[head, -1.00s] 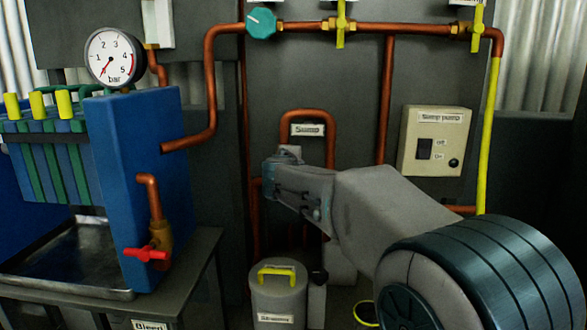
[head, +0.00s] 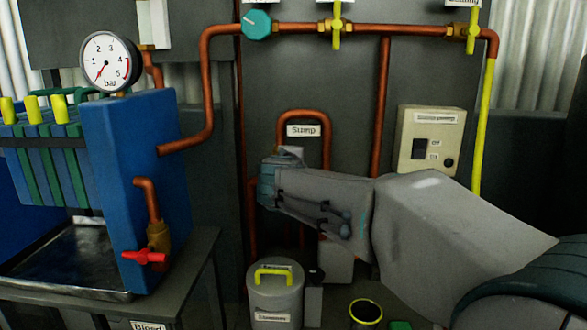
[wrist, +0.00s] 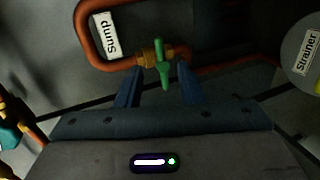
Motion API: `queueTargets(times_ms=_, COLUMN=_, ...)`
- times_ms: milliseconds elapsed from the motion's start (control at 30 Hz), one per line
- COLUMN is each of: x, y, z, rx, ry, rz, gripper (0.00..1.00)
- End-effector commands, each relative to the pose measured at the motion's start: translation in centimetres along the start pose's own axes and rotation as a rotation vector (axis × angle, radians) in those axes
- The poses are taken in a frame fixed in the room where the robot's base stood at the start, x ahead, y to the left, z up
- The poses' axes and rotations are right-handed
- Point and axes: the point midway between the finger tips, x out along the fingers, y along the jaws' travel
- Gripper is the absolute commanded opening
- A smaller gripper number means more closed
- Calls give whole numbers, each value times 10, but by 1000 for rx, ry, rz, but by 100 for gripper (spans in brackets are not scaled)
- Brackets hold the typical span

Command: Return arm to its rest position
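My gripper (wrist: 160,72) is open in the wrist view, its two dark blue fingers apart with nothing clamped between them. A green valve handle (wrist: 163,74) on a brass fitting of the sump pipe (wrist: 84,32) shows between the fingertips, with a gap on each side. How far it lies beyond the tips is hard to tell. In the head view my grey arm (head: 440,215) reaches in from the lower right, its end by the copper sump loop (head: 302,114). The fingers and the green handle are hidden there.
A grey strainer canister (head: 274,296) stands below my wrist. A blue filter unit (head: 135,170) with a red valve handle (head: 144,257) is on the left. A switch box (head: 428,146) and a yellow pipe (head: 483,130) are behind the arm. Copper pipes line the wall.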

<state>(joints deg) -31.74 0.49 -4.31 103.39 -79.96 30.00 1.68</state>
Motion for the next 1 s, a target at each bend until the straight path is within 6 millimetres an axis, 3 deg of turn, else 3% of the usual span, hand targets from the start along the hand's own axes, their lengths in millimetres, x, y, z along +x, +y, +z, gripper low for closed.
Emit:
queueTargets(times_ms=33, x=-8, y=15, z=12, rx=31, ry=-23, rz=-19, gripper=34)
queueTargets(times_ms=133, x=-22, y=27, z=40, rx=117, ry=-83, rz=-74, gripper=34)
queueTargets(times_ms=500, x=-94, y=42, z=133, rx=471, ry=-321, rz=-298, gripper=34)
queueTargets(times_ms=800, x=-171, y=46, z=178, rx=763, ry=-505, rz=-474, gripper=34)
queueTargets(times_ms=1000, x=-226, y=49, z=191, rx=963, ry=-617, rz=-589, gripper=34)
